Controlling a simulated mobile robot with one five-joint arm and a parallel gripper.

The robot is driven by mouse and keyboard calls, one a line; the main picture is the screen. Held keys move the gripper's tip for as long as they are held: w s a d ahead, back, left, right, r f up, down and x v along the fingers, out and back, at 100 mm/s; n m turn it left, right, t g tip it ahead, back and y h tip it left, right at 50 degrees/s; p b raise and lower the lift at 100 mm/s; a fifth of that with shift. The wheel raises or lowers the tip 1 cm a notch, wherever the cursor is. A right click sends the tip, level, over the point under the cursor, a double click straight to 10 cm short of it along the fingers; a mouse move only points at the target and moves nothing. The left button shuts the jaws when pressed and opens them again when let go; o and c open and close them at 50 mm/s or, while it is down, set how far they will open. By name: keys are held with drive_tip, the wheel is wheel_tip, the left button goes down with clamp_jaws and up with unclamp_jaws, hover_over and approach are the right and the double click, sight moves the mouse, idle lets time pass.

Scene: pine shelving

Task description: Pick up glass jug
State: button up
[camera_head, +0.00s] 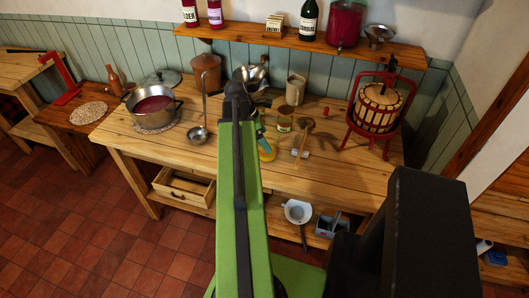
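No vessel is clearly a glass jug. A clear glass vessel of red liquid (345,22) stands on the wall shelf at the upper right. A small glass jar (284,119) stands on the workbench (335,172), right of my arm. A beige upright vessel (296,90) stands behind the jar and looks opaque. My green arm reaches up the middle of the picture over the workbench. Its dark end (236,98) is seen from behind, left of the jar and apart from it. I cannot make out the fingers, and the arm hides part of the bench.
A pot of red liquid (153,105) and a ladle (198,133) lie left of my arm. A red-framed press (376,106) stands at the right. Wooden utensils (302,136) lie near the jar. The wall shelf (300,42) overhangs the bench's back. The bench's front right is clear.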

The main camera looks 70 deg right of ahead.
drive_tip(key=b+x, duration=0.3)
drive_tip(key=x, duration=0.1)
drive_tip(key=shift+a+f, duration=0.1)
drive_tip(key=shift+f, duration=0.1)
drive_tip(key=shift+r, duration=0.15)
drive_tip(key=c, duration=1.9)
drive_tip(key=shift+r+p, duration=0.1)
drive_tip(key=shift+p, duration=0.2)
